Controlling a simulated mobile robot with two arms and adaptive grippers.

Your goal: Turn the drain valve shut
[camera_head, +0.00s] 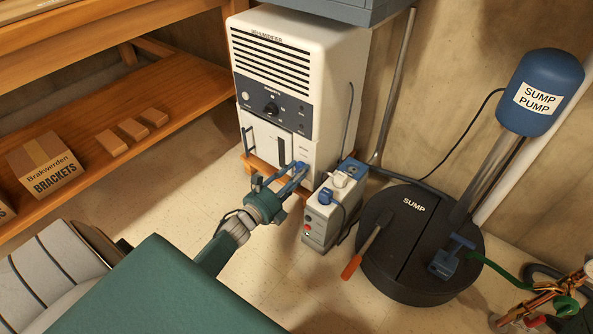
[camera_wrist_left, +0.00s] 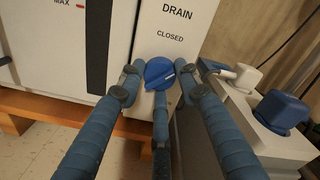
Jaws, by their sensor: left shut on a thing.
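The drain valve is a small blue knob (camera_wrist_left: 159,73) on the lower front panel of the white dehumidifier (camera_head: 315,45). In the left wrist view, the printed words DRAIN and CLOSED stand above it. In the head view, the knob (camera_head: 299,165) shows partly behind the fingers. My left gripper (camera_head: 292,178) reaches the panel from the front. In the wrist view, its blue fingers (camera_wrist_left: 158,88) are shut around the knob, one on each side and one below. I cannot tell the exact angle of the knob.
A grey power box (camera_head: 325,212) with plugs stands close to the right of the gripper. The black sump lid (camera_head: 400,230) and blue sump pump (camera_head: 540,92) are further right. A wooden shelf (camera_head: 110,110) with boxes is at left. Some floor between is clear.

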